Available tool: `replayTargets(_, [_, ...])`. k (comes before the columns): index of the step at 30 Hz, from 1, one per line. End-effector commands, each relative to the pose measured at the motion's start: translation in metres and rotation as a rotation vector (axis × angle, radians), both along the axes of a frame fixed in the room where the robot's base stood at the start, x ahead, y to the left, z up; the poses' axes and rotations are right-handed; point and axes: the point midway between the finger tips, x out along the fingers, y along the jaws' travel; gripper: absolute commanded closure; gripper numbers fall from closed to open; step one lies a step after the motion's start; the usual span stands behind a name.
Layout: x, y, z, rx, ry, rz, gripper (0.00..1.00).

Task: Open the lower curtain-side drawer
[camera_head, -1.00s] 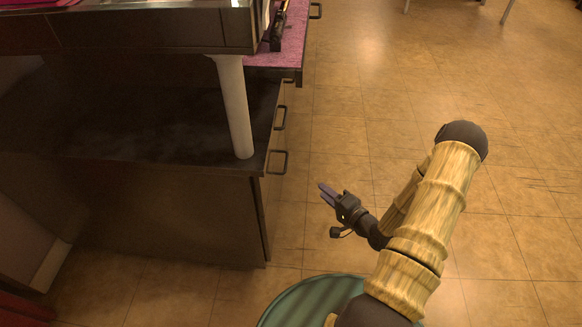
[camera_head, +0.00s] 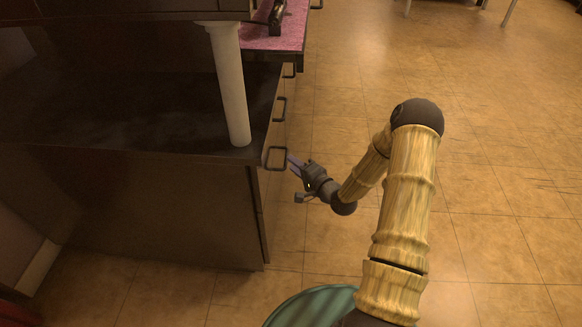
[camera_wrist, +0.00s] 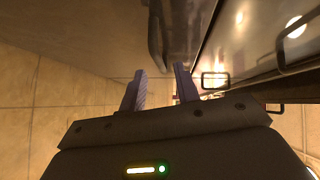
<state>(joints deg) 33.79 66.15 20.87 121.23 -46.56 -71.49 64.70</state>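The dark cabinet (camera_head: 160,200) stands at the left of the head view. Its drawer fronts face right and carry dark loop handles: a near one (camera_head: 277,158) and one farther back (camera_head: 280,108). All the drawers whose fronts show look closed. I cannot tell which is the lower curtain-side one. My gripper (camera_head: 292,163) is beside the near handle, just to its right; contact cannot be made out. In the wrist view my gripper (camera_wrist: 160,80) has its two fingers apart with nothing between them. A handle (camera_wrist: 214,80) shows to their right, and a larger, closer one (camera_wrist: 293,42) at the right edge.
A white column (camera_head: 230,85) stands on the cabinet's dark top. A pink-topped surface (camera_head: 285,35) lies behind it. A teal round thing (camera_head: 312,306) is at the bottom. The tiled floor (camera_head: 500,130) on the right is open.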

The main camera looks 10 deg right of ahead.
Motion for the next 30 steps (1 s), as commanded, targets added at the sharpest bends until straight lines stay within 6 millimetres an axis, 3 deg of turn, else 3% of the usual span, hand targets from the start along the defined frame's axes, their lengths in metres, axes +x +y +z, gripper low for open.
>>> replayTargets(6, [0.021, 0.009, -0.004, -0.001, -0.001, -0.002, 0.68])
replayTargets(15, [0.023, 0.01, -0.003, 0.0, 0.001, -0.003, 0.68])
replayTargets(20, [0.022, 0.011, -0.003, 0.0, 0.0, -0.001, 1.0])
replayTargets(30, [0.022, 0.011, -0.003, 0.0, 0.0, 0.002, 1.0])
